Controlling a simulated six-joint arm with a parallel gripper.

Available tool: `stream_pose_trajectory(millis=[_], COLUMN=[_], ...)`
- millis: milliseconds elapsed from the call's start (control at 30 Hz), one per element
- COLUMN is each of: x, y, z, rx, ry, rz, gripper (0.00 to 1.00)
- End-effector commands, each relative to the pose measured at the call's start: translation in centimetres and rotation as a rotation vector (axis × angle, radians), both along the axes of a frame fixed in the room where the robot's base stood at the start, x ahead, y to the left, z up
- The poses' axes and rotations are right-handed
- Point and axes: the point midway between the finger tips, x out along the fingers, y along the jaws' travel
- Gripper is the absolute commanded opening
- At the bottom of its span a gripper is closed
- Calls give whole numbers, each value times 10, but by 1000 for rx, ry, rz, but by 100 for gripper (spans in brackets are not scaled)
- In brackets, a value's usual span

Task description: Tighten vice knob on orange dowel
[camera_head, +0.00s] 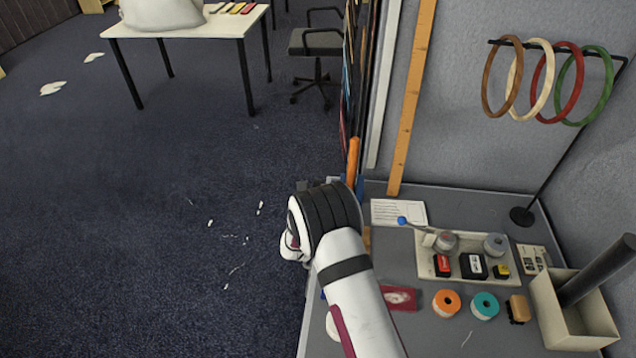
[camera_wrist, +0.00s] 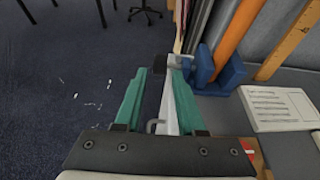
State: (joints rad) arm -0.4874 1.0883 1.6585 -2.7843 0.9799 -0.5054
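An orange dowel (camera_wrist: 232,38) stands tilted in a blue vice (camera_wrist: 222,80) in the wrist view, right of my fingers. A dark block that looks like the vice knob (camera_wrist: 181,61) sits left of the vice, joined to it by a short light piece. My gripper (camera_wrist: 158,74) has its two teal fingers apart, with the knob just beyond and slightly right of the tips. I see no contact between them. In the head view the dowel (camera_head: 353,158) rises behind my wrist, which hides my fingers and most of the vice.
A printed card (camera_head: 398,212) lies right of the vice. A tray (camera_head: 424,268) with small boxes, tape rolls and an open bin (camera_head: 575,310) stand farther right. Upright strips, including a wooden ruler (camera_head: 410,100), stand behind. Open floor lies left of the table edge.

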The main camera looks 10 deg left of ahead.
Motion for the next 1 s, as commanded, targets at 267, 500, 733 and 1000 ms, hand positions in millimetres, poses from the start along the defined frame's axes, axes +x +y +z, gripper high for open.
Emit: stream_pose_trajectory(millis=[267,500,733,1000], x=[54,70,70,70], y=[-1,0,0,0], z=[-23,-29,-29,-29], rx=[1,1,1,1], ry=[0,0,0,0], rz=[-3,-2,-2,-2], gripper=[39,39,39,0])
